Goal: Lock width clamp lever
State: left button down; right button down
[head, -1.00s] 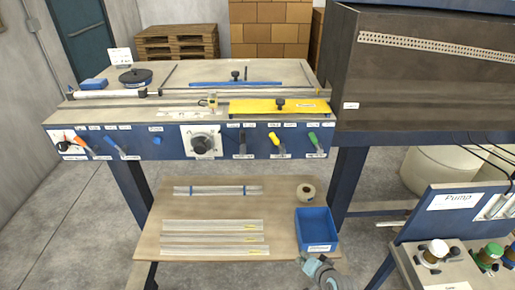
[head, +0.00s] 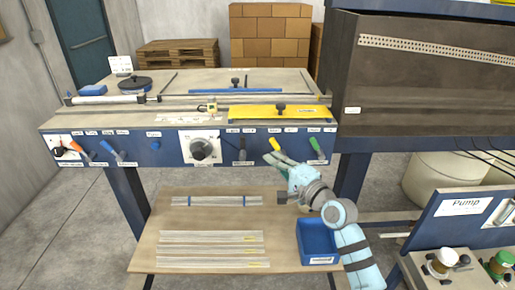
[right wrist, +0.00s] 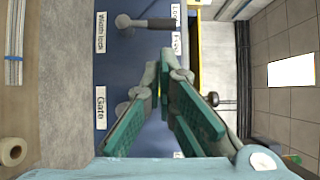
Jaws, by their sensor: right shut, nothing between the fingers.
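The width lock lever, with a dark handle (head: 241,150), is on the blue front panel between the round dial and the yellow lever (head: 275,146). In the right wrist view its dark handle (right wrist: 158,23) points away from its grey pivot, beside the "Width lock" label (right wrist: 100,32). My right gripper (head: 268,158) is shut and empty, in front of the panel near the yellow lever. In the right wrist view the closed fingertips (right wrist: 166,60) are beside the dark lever, apart from it, and mostly hide the yellow lever. My left gripper is out of view.
The panel (head: 170,155) also has a dial (head: 201,149), a green lever (head: 316,147) and orange and blue levers at left. A lower shelf (head: 145,240) below holds strips and a blue bin (head: 318,240). A dark cabinet (head: 400,90) stands at right.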

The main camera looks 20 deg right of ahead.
aim_at(243, 141)
jog(key=b+x, duration=0.1)
jog(key=x, duration=0.7)
jog(key=shift+w+a+f+b, duration=0.1)
jog(key=shift+a+f+b, duration=0.05)
jog(key=shift+b, duration=0.25)
jog(key=shift+r+p, duration=0.2)
jog(key=shift+p, duration=0.4)
jog(key=shift+w+a+r+n+g+p, duration=0.1)
jog(key=shift+a+r+n+g+p, duration=0.2)
jog(key=shift+p, duration=0.65)
jog(key=shift+a+r+n+g+p, duration=0.15)
jog(key=shift+n+g+p, duration=0.25)
jog(key=shift+p, duration=0.5)
jog(key=n+p, duration=0.1)
jog(key=p, duration=0.1)
jog(key=a+h+p, duration=0.1)
jog(key=shift+w+r+n+g+p, duration=0.1)
jog(key=shift+r+n+g+p, duration=0.25)
jog(key=shift+n+g+p, duration=0.05)
jog(key=shift+a+p, duration=0.2)
jog(key=shift+p, duration=0.1)
jog(key=shift+w+a+f+p, duration=0.1)
jog(key=shift+w+a+p, duration=0.15)
jog(key=shift+a, duration=0.2)
jog(key=shift+a, duration=0.1)
